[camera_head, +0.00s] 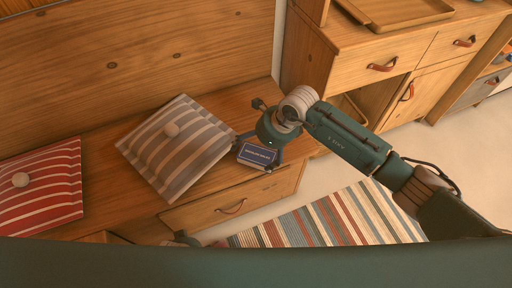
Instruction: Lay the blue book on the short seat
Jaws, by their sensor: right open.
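The blue book (257,155), with pale lettering on its cover, lies at the front edge of the wooden bench seat (222,178), right of a grey striped cushion. My right gripper (258,152) is right at the book, with its open fingers on either side of it. Whether the fingers touch the book is not clear. Which part of the bench is the short seat is not clear from this view. A small grey and dark part at the bottom edge (184,239) may be my left gripper; most of it is hidden.
The grey striped cushion (178,148) and a red striped cushion (40,188) take up much of the seat. A drawer with a leather pull (232,207) is below it. A striped rug (325,220) lies in front. A wooden cabinet (350,60) stands at the right.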

